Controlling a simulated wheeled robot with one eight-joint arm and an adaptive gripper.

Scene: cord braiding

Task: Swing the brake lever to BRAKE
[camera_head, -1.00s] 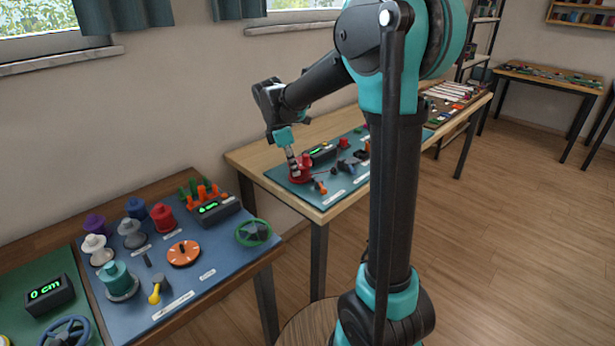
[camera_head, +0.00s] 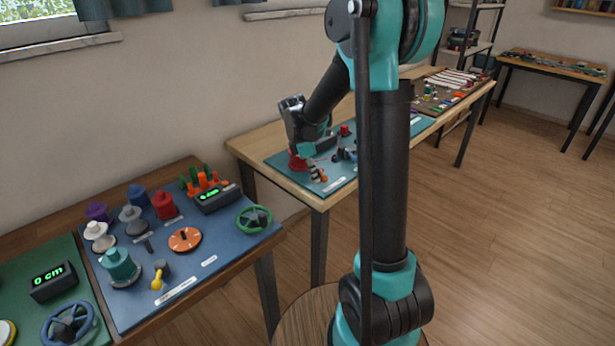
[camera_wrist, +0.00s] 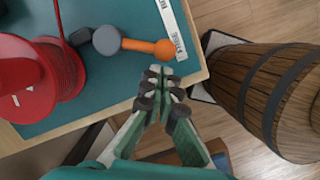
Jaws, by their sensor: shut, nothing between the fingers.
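The brake lever (camera_wrist: 148,46) looks like an orange handle on a grey round pivot (camera_wrist: 106,40), lying flat on a teal board (camera_wrist: 95,95). Its orange end points right, close to a white label strip (camera_wrist: 174,28) whose print is too small to read surely. My gripper (camera_wrist: 160,78) is shut and empty. In the wrist view its fingertips lie just below the lever's orange end, with a small gap in the picture. In the head view my gripper (camera_head: 316,172) is low over the front of the board, next to the orange handle (camera_head: 323,179).
A red spool (camera_wrist: 38,80) stands left of the lever, with a dark knob beside it. The board's table edge (camera_wrist: 204,70) is close on the right. A wooden barrel (camera_wrist: 265,85) stands beyond it. Another table with a blue board (camera_head: 215,255) is at the left.

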